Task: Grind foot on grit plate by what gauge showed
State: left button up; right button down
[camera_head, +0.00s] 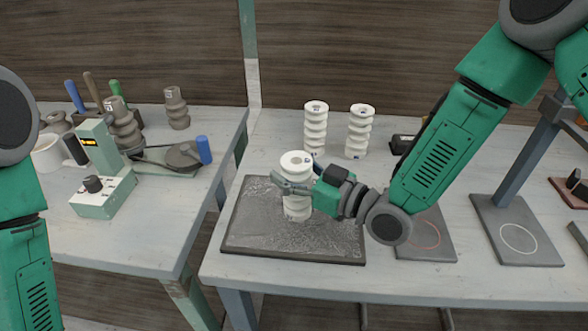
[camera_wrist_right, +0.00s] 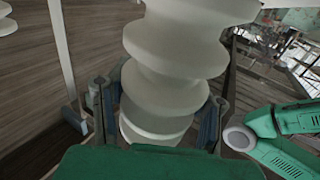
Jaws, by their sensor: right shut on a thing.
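A white ribbed insulator (camera_head: 296,160) stands upright over the grey grit plate (camera_head: 262,247). My right gripper (camera_head: 297,188) is shut around its middle from the right. The insulator's foot (camera_head: 297,213) is at the plate's surface, but I cannot tell whether it touches. In the right wrist view the white insulator (camera_wrist_right: 178,62) rises between the two fingers (camera_wrist_right: 160,112) of my right gripper. My left arm shows at the left edge of the head view, but its gripper is not in view.
Two white insulators (camera_head: 316,128) (camera_head: 359,132) stand behind the plate. Grey pads with a red ring (camera_head: 421,234) and a white ring (camera_head: 518,238) lie to the right, near a post (camera_head: 527,150). The left table holds a green control box (camera_head: 103,193) and brown insulators (camera_head: 176,108). A gap separates the tables.

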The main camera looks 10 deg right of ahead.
jog(key=shift+w+a+b, duration=0.15)
jog(key=shift+w+a, duration=0.05)
jog(key=shift+a, duration=0.4)
jog(key=shift+w+a+b, duration=0.15)
jog(key=shift+w+a, duration=0.05)
jog(key=shift+a, duration=0.4)
dwell(0.5)
jog(key=shift+d, duration=0.15)
jog(key=shift+s+d+f, duration=0.1)
jog(key=shift+s+d, duration=0.15)
jog(key=shift+d, duration=0.35)
jog(key=shift+s+d, duration=0.2)
jog(key=shift+d, duration=0.35)
jog(key=d, duration=0.1)
jog(key=s+d, duration=0.1)
jog(key=d, duration=0.3)
jog(key=shift+s+d+r+p, duration=0.15)
jog(key=shift+s+r+p, duration=0.1)
jog(key=shift+p, duration=0.15)
jog(key=shift+w, duration=0.1)
jog(key=shift+r+p, duration=1.9)
jog(key=shift+r, duration=0.6)
